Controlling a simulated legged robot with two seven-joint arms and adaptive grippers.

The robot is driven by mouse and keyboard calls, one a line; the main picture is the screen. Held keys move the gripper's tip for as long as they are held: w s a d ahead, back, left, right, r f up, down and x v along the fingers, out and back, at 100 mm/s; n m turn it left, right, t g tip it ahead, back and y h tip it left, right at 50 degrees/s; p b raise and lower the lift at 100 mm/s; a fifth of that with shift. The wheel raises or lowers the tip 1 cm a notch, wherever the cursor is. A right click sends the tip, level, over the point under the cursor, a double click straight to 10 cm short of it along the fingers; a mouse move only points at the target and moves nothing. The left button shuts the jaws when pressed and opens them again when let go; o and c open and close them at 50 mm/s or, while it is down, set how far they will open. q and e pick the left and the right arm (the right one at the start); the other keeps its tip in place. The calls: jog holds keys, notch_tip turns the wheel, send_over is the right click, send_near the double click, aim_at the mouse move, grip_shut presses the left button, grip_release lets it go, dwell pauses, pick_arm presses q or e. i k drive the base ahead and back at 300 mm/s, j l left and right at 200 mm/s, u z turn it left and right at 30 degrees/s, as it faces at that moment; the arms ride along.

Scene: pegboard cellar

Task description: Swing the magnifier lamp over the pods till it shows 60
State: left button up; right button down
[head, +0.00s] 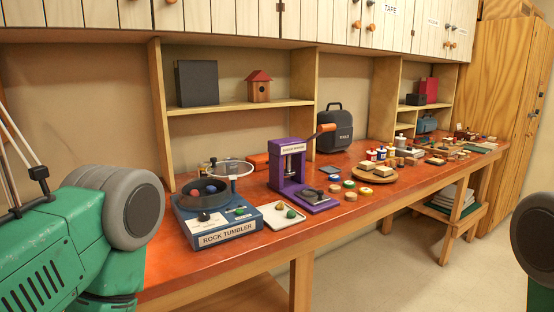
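I cannot make out a magnifier lamp, pods or a reading of 60 in the head view. A clear round disc (229,168) with a pale rim is at the rock tumbler (217,222), a blue machine with a dark bowl. I cannot tell whether the disc is a lid or a lens. Neither gripper shows. A green and grey part of my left arm fills the lower left, and a dark rounded part of mine shows at the right edge.
A purple badge press (292,172) with an orange-handled lever stands right of the tumbler. A white tray (290,222) with small stones lies in front. A round wooden board (376,178) holds blocks farther right. The red bench front edge is mostly clear. A toolbox (335,132) stands behind.

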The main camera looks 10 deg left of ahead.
aim_at(39, 172)
jog(key=u, duration=1.85)
